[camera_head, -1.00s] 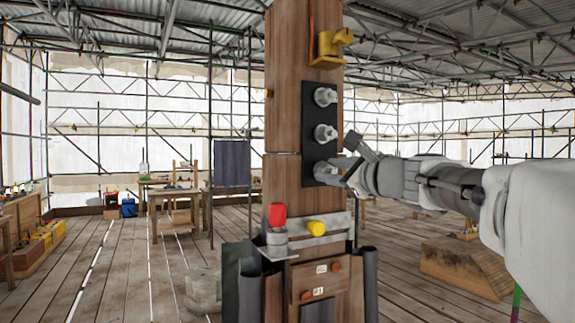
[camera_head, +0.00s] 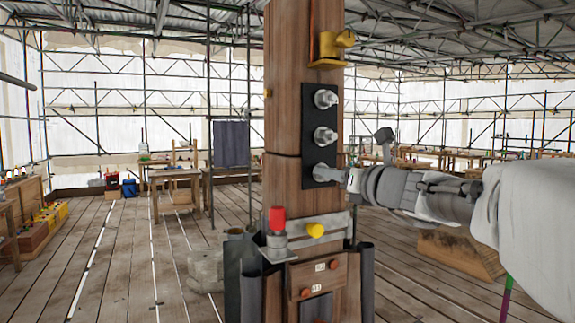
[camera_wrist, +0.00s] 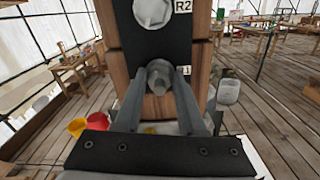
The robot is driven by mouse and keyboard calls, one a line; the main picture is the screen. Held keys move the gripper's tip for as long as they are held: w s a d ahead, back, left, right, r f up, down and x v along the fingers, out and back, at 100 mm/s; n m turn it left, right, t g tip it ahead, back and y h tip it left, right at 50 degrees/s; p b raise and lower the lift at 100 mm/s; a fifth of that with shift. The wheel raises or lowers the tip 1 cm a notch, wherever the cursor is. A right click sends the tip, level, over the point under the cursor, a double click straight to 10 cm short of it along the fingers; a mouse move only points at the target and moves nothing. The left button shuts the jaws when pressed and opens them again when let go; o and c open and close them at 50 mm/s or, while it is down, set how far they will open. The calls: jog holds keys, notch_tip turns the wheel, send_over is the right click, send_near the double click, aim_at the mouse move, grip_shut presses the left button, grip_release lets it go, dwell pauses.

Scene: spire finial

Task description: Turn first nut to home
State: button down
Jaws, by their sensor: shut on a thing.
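The dark plate (camera_head: 309,130) on the wooden post carries three grey nuts on bolts in a vertical row. The lowest nut (camera_head: 321,170) is at my gripper (camera_head: 345,176), which reaches in from the right. In the wrist view this nut (camera_wrist: 160,76) sits between the two fingers of my gripper (camera_wrist: 161,84), which are shut on it. A partly hidden label ending in 1 is beside it. The middle nut (camera_head: 323,136) and the top nut (camera_head: 325,99) are free. The middle nut (camera_wrist: 153,12) shows in the wrist view beside the label R2.
A yellow bracket (camera_head: 331,46) sits above the plate. Below it, a metal shelf (camera_head: 305,228) holds a red-capped part (camera_head: 277,222) and a yellow piece (camera_head: 315,230). A wooden box (camera_head: 320,272) hangs lower. Benches stand behind; the floor to the left is mostly clear.

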jog(key=shift+m+p, duration=0.6)
jog(key=shift+m, duration=0.6)
jog(key=c, duration=0.5)
grip_release()
jog(key=v, duration=1.7)
jog(key=shift+s+d+f, duration=0.1)
jog(key=shift+s, duration=0.05)
